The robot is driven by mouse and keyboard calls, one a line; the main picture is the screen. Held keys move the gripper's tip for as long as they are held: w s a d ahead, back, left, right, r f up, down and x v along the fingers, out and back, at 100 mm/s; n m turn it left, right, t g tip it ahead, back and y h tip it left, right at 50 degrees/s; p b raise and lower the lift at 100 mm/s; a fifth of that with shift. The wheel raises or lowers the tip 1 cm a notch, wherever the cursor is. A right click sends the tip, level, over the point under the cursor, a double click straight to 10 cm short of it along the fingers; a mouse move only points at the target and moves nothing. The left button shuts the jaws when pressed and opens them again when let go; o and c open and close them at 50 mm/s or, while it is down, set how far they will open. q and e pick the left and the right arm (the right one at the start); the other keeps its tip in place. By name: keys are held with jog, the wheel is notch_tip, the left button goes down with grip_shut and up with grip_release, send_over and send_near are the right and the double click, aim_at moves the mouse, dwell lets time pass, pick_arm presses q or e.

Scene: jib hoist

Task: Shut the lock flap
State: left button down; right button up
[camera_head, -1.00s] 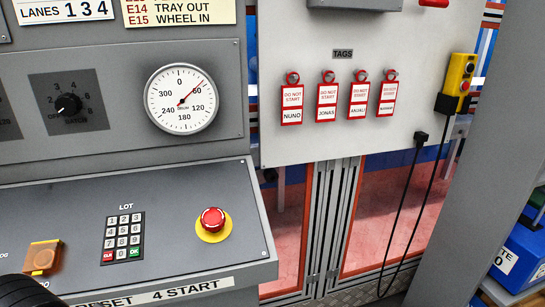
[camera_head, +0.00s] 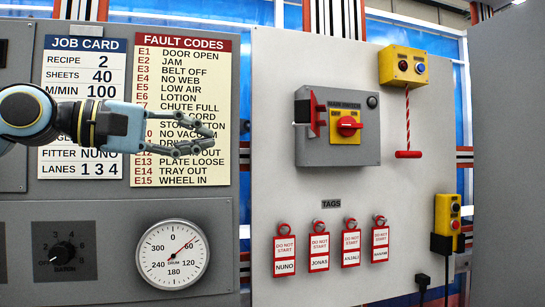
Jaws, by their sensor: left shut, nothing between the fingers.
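The main switch box (camera_head: 340,150) is grey and hangs on the pale panel in the head view. A red lock flap (camera_head: 317,117) stands out at the left of its yellow plate, swung open from the red switch knob (camera_head: 348,126). My left gripper (camera_head: 211,146) comes in from the left in front of the fault codes sheet, pointing right. Its fingers are shut and empty, apart from the box and some way left of the flap. My right gripper is not in view.
Red tags (camera_head: 318,251) hang in a row below the box. A yellow box (camera_head: 403,67) with a red pull cord (camera_head: 407,130) is up right. A yellow pendant (camera_head: 447,215) hangs lower right. The panel between gripper and switch box is clear.

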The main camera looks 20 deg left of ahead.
aim_at(311, 117)
pick_arm(q)
notch_tip(311, 117, up, 5)
jog(key=n, duration=0.1)
jog(key=w+d+p, duration=0.7)
jog(key=d, duration=0.3)
jog(key=shift+w+h+p, duration=0.15)
jog(key=shift+h+p, duration=0.15)
jog(key=shift+h, duration=0.1)
